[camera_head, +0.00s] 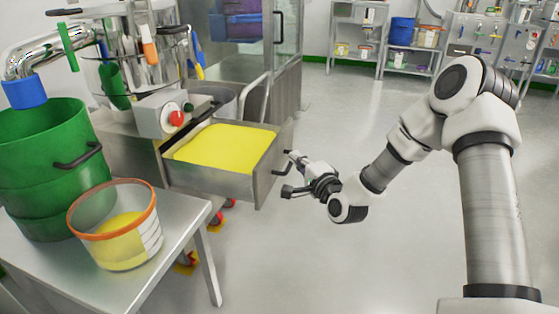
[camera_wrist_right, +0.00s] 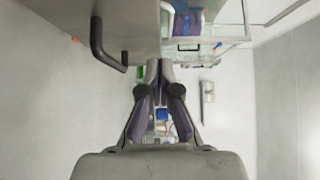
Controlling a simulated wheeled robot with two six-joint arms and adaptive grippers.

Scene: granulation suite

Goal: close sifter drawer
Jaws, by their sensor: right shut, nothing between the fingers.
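The sifter drawer (camera_head: 246,186) is a steel box filled with yellow powder (camera_head: 218,146). It is pulled out of the sifter below the red and green buttons. Its black bar handle (camera_head: 263,152) is on the front face. My right gripper (camera_head: 293,157) is just right of the drawer front, pointing at it, shut and empty. In the right wrist view the shut fingertips (camera_wrist_right: 160,66) lie to the right of the black handle (camera_wrist_right: 99,45), apart from it. Whether they touch the metal panel is hard to tell. My left gripper is out of view.
A steel table (camera_head: 172,236) at left holds a green drum (camera_head: 45,160) and a clear bucket with an orange rim (camera_head: 116,250). A steel cabinet (camera_head: 268,75) stands behind the drawer. Shelves (camera_head: 355,35) line the back wall. The floor right of the drawer is open.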

